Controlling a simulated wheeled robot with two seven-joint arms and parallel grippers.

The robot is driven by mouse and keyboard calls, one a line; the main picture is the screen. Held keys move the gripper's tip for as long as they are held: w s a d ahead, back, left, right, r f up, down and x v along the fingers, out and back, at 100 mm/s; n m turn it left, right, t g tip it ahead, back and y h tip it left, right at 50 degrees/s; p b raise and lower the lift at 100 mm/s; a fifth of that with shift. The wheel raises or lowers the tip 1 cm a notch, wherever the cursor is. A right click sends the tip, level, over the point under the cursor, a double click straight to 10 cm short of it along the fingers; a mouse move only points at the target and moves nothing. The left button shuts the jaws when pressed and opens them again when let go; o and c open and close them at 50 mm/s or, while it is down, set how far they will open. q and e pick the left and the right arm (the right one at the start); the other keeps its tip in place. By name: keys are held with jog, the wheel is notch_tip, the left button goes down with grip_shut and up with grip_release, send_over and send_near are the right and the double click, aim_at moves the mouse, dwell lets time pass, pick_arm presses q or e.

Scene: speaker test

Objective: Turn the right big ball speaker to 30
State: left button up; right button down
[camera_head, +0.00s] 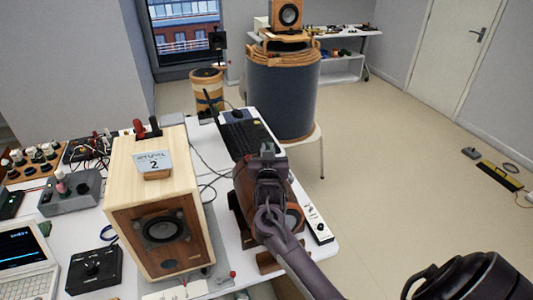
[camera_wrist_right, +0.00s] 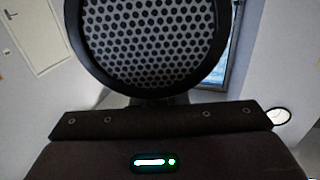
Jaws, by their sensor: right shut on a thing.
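My right gripper (camera_head: 266,160) reaches over the right end of the white table, with its arm coming up from the lower right. In the right wrist view, a round speaker face with a perforated grey grille and black rim (camera_wrist_right: 150,45) fills the top middle, close above the dark gripper body. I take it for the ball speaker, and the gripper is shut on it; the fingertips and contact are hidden. In the head view, an orange-brown rounded part (camera_head: 294,218) shows beside my arm; most of it is covered. No angle mark is readable. My left gripper is not in view.
A wooden box speaker (camera_head: 160,228) with a sign reading 2 stands left of my gripper. A black keyboard-like device (camera_head: 250,133) lies behind, and a white power strip (camera_head: 318,222) at the table's right edge. A blue drum (camera_head: 285,100) stands beyond. The floor at right is mostly clear.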

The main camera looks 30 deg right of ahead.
jog(key=shift+s+d+m+g+h+b, duration=0.1)
jog(key=shift+m+g+h+b, duration=0.3)
jog(key=shift+m+g+h, duration=0.7)
jog(key=shift+h, duration=0.3)
jog(key=c, duration=1.4)
grip_release()
jog(key=shift+c, duration=0.2)
jog(key=shift+s+a+f, duration=0.1)
jog(key=shift+s+a, duration=0.1)
jog(key=shift+s, duration=0.05)
jog(key=b+v, duration=0.2)
jog(key=v, duration=0.5)
jog(key=shift+s, duration=0.1)
